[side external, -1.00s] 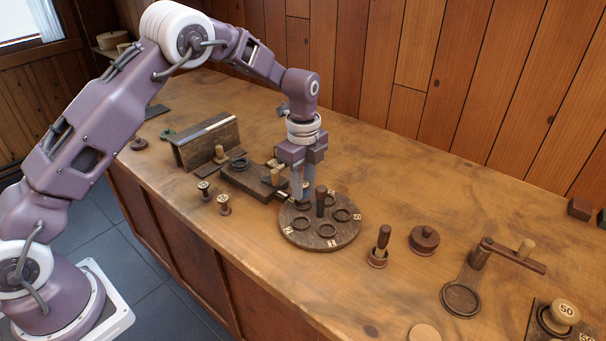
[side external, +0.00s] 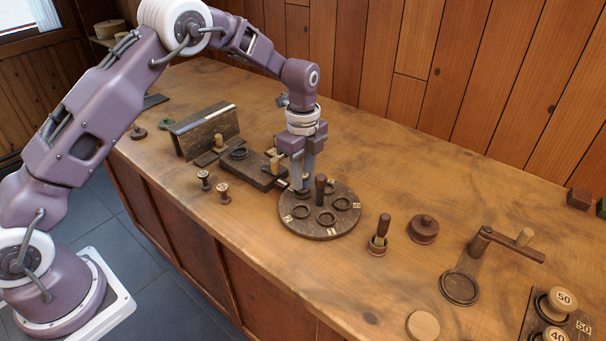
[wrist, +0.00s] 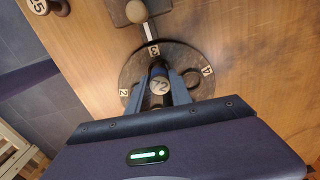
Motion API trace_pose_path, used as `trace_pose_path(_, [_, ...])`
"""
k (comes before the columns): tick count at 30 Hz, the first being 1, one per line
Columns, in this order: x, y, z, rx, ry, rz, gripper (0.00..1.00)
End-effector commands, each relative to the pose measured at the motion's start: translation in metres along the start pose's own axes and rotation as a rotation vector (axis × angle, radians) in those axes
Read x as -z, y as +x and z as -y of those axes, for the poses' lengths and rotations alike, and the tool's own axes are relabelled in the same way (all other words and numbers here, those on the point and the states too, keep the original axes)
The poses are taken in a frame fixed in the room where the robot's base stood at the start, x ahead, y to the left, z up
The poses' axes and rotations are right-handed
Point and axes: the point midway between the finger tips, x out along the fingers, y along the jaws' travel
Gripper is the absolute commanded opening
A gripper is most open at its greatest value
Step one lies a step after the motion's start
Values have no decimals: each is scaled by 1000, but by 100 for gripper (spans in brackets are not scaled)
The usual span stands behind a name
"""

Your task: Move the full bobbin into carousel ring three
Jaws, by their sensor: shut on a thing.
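My gripper (side external: 304,180) points down over the far-left part of the round dark carousel (side external: 318,233). In the wrist view my gripper (wrist: 162,88) is shut on a bobbin with a pale top marked 72 (wrist: 159,87). The carousel also shows there, with labels 2, 3 and 4 (wrist: 207,71); the bobbin is in line with label 3 (wrist: 153,50). The bobbin's lower end is hidden, so I cannot tell whether it sits in the ring or hangs just above. Other raised rings (side external: 326,218) at the front look empty. A dark upright post (side external: 320,187) stands at the carousel's middle.
A dark block (side external: 252,172) with a ring and a pale knob lies left of the carousel. Two small spools (side external: 223,193) stand in front of it. A handled peg (side external: 379,236), a round lidded pot (side external: 423,229) and a crank arm (side external: 515,245) are to the right.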

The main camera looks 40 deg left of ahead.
Motion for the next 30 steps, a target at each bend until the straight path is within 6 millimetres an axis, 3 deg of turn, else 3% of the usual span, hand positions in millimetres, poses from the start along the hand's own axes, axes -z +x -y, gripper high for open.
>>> trace_pose_path(30, [0, 7, 0, 0, -1, 0, 0])
